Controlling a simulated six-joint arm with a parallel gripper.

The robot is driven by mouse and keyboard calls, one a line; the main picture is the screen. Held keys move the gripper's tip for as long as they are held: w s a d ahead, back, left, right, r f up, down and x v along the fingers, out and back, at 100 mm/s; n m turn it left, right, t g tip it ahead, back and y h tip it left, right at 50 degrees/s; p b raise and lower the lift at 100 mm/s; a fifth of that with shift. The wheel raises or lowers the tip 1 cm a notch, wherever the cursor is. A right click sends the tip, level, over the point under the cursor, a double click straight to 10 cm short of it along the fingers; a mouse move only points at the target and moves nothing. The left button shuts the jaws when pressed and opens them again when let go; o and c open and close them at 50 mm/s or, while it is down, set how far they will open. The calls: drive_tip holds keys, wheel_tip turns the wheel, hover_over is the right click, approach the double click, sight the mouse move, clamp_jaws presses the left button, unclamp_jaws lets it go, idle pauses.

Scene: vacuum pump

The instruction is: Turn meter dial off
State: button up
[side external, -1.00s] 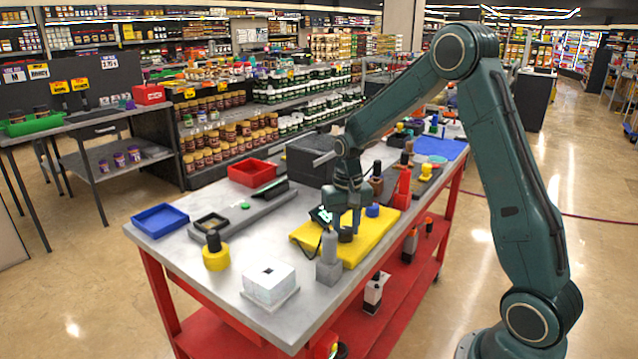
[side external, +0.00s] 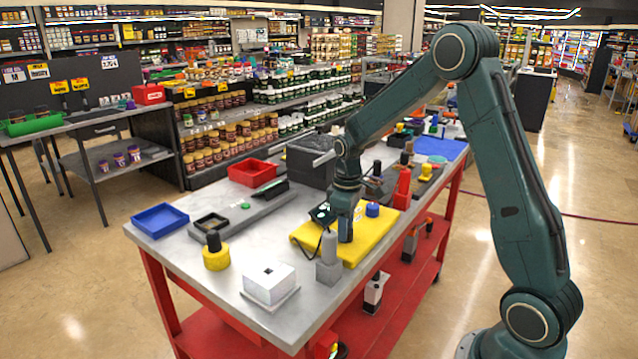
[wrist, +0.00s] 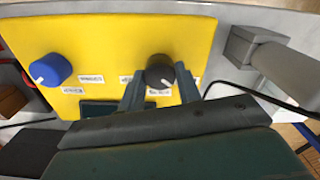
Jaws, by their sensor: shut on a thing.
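The yellow meter (side external: 378,238) lies on the table, with a dark display (side external: 322,213) standing at its left edge. The black dial (wrist: 160,72) on the meter has a white pointer mark and white labels around its base; the label text is too small to read. A blue dial (side external: 372,209) sits apart on the same meter and also shows in the wrist view (wrist: 50,69). My gripper (side external: 345,238) points down at the meter, its fingers (wrist: 158,92) on either side of the black dial and shut on it. The gripper hides the black dial in the side view.
A grey block with a cylinder (side external: 329,262) stands close by the meter's front edge, with a black cable beside it. A white box (side external: 270,283), a yellow-and-black part (side external: 215,254) and a blue tray (side external: 160,220) stand to the left.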

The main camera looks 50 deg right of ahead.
drive_tip(key=shift+n, duration=0.6)
drive_tip(key=o, duration=1)
drive_tip(key=shift+c, duration=0.2)
drive_tip(key=shift+r, duration=0.1)
wheel_tip(320, 180, up, 14)
idle(0.3)
